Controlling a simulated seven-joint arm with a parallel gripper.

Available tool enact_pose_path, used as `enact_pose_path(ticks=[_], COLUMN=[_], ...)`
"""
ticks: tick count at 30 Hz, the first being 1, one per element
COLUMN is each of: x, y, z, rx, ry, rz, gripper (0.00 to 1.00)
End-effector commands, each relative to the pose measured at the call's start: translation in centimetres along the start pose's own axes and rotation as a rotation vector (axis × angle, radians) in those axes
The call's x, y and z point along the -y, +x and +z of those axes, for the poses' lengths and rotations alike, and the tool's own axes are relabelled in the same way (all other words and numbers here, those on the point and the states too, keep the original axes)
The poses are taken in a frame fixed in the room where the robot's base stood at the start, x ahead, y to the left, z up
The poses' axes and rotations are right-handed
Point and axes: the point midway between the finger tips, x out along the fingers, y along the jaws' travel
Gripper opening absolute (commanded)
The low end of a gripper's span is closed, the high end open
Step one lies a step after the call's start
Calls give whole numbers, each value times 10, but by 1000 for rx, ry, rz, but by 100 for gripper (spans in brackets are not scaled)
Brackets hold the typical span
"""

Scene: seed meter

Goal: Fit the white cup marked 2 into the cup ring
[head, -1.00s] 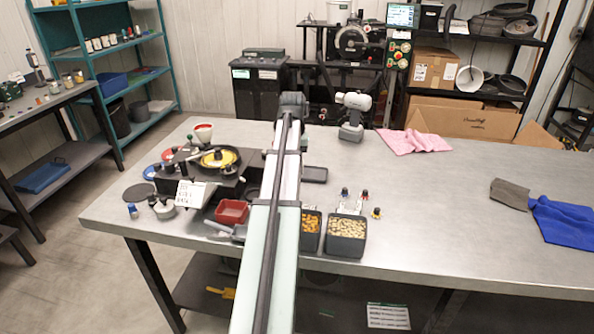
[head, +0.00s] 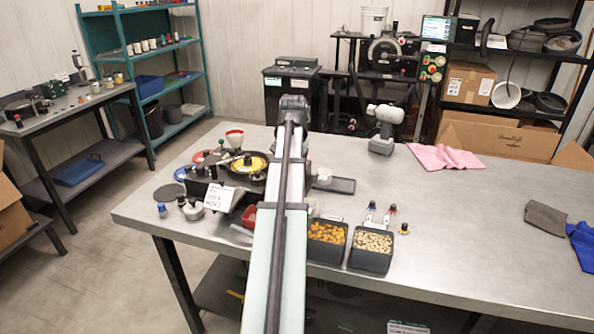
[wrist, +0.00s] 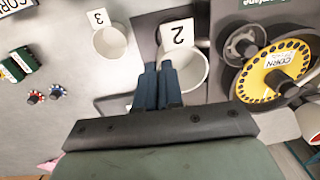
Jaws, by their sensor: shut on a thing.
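The white cup marked 2 (wrist: 190,72) is in the middle of the wrist view, with its number tag (wrist: 178,34) at its rim. My gripper (wrist: 159,68) is shut on the near left part of its rim. A dark open ring (wrist: 241,44), which looks like the cup ring, lies right of the cup, beside the seed plate. The cup is apart from it.
The yellow corn seed plate (wrist: 275,70) is right of the ring. A white cup marked 3 (wrist: 109,42) stands to the left. The dark tray (head: 341,186), corn bin (head: 326,241) and pale-seed bin (head: 370,248) are right of my arm.

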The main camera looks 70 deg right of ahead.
Motion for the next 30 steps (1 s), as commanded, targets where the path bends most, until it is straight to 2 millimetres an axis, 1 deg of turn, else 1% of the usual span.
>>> enact_pose_path(ticks=[8, 24, 30], x=[0, -2, -3], y=[9, 49, 57], z=[0, 1, 0], rx=[-1, 1, -1], ry=[3, 2, 2], rz=[-1, 0, -1], gripper=[0, 0, 0])
